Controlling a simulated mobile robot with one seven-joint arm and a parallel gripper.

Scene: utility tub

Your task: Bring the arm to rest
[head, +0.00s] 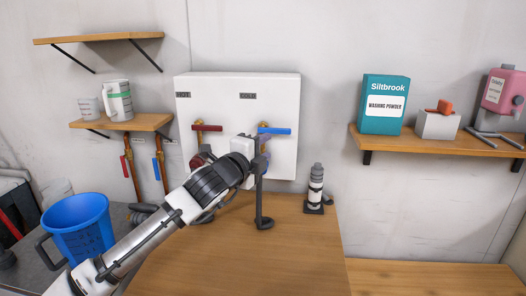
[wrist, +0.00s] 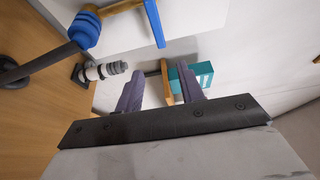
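My gripper (wrist: 160,90) shows in the wrist view with two fingers apart and nothing between them, so it is open. In the head view my arm reaches up from the lower left, and its white hand (head: 241,148) is in front of the white wall panel (head: 285,105). The fingertips are hidden there. The blue-handled tap (head: 274,131) is just right of the hand; its blue lever shows in the wrist view (wrist: 154,22). The red-handled tap (head: 207,128) is left of the hand. I cannot tell whether the hand touches the panel.
A dark upright post (head: 260,195) stands close to my wrist on the wooden top (head: 240,255). A grey-and-white cylinder (head: 316,188) stands right of it. A blue bucket (head: 78,228) is at left. The right shelf (head: 430,140) holds a teal box (head: 383,103).

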